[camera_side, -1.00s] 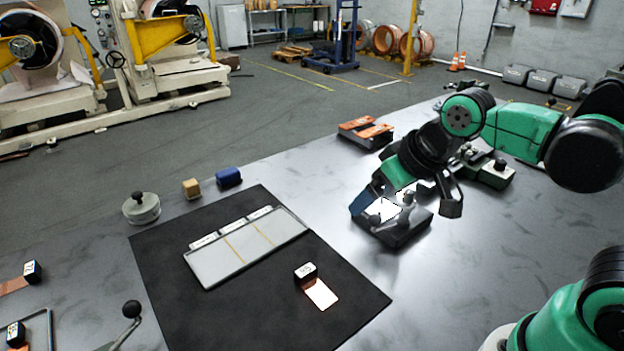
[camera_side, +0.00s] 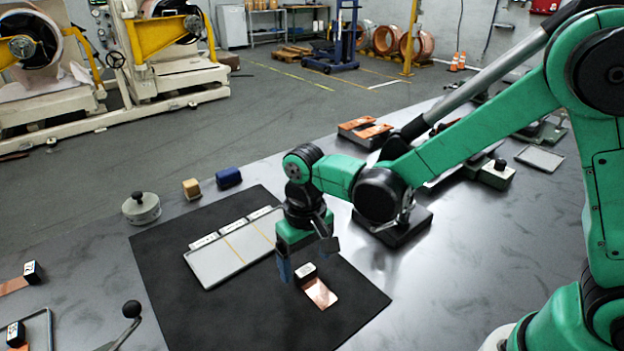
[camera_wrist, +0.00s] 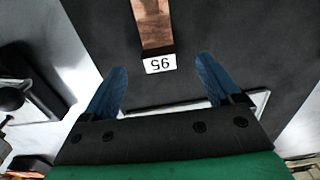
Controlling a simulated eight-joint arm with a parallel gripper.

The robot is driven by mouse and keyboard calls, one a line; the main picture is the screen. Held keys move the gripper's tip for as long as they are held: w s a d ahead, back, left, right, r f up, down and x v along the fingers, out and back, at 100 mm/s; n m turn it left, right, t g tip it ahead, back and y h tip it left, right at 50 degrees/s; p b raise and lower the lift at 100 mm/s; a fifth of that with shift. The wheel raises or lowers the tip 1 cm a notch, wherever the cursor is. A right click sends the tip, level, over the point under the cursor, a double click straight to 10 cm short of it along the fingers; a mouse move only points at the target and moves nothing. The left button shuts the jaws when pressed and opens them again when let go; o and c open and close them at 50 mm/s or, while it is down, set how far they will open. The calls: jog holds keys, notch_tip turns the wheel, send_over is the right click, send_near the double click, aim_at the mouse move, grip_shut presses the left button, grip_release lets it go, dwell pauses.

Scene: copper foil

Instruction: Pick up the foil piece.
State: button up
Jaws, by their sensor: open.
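The foil piece (camera_side: 320,293) is a small copper strip lying on the black mat (camera_side: 200,325). A black block with a white number label (camera_side: 305,273) sits at its far end. My gripper (camera_side: 306,268) is open and empty, pointing down above the mat around the block's end. In the wrist view its blue fingertips (camera_wrist: 160,75) stand apart on either side of the label. The exact height above the block is hard to tell.
A pale tray with marked sections (camera_side: 225,262) lies on the mat behind my gripper. A round metal weight (camera_side: 141,208), a tan block (camera_side: 192,188) and a blue block (camera_side: 229,178) stand beyond the mat. A dark fixture (camera_side: 400,232) is to the right.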

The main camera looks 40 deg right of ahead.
jog(key=shift+f, duration=1.15)
grip_shut()
jog(key=shift+r, duration=0.15)
